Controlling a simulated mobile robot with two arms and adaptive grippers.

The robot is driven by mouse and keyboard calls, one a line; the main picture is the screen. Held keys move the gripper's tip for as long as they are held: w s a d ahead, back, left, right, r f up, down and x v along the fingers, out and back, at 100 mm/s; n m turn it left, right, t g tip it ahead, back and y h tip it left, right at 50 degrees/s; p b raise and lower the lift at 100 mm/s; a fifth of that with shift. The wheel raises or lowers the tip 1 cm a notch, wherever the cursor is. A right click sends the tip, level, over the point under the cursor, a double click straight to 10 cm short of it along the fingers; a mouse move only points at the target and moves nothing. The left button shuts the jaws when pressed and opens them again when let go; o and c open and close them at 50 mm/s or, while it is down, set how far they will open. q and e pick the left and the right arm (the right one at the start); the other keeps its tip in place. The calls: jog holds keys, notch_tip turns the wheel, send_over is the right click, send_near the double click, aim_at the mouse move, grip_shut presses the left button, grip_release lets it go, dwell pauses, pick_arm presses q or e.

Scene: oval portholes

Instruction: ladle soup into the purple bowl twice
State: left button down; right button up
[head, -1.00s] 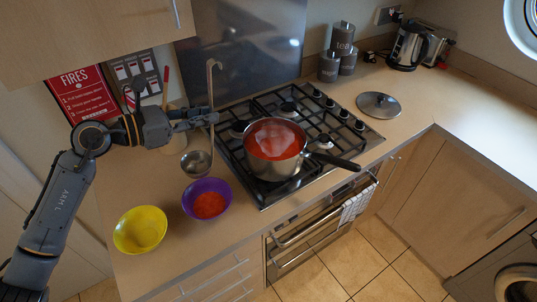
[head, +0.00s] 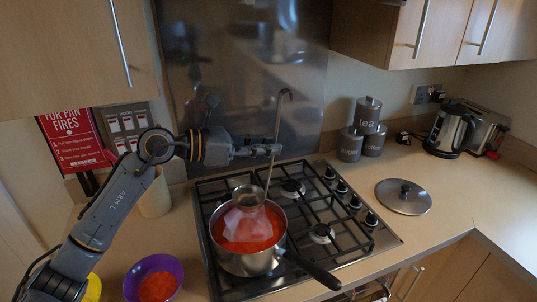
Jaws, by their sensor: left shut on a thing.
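My left gripper (head: 268,150) is shut on the upright handle of a metal ladle (head: 276,122). The ladle's bowl (head: 249,195) hangs at the far side of the pot opening; I cannot tell whether it touches the soup. The steel pot (head: 245,264) stands on the hob and holds red soup (head: 240,240) with a pale sheen on its surface. The purple bowl (head: 135,273) is on the counter at the lower left, with red soup in it; its lower edge is cut off. My right gripper is not in view.
The pot's black handle (head: 313,271) points to the lower right. A yellow bowl (head: 93,288) is partly hidden behind my arm. A beige container (head: 155,197) stands left of the hob (head: 350,240). A lid (head: 403,197) lies on the right counter, with free room around it.

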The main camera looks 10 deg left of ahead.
pick_arm(q)
jog(key=f, duration=0.2)
jog(key=b, duration=0.5)
send_over(264, 195)
notch_tip(264, 195, down, 5)
jog(key=shift+r, duration=0.2)
notch_tip(264, 195, down, 5)
jog(key=b, duration=0.4)
jog(key=shift+f+b, duration=0.7)
jog(key=shift+a+f, duration=0.1)
jog(key=shift+f, duration=0.05)
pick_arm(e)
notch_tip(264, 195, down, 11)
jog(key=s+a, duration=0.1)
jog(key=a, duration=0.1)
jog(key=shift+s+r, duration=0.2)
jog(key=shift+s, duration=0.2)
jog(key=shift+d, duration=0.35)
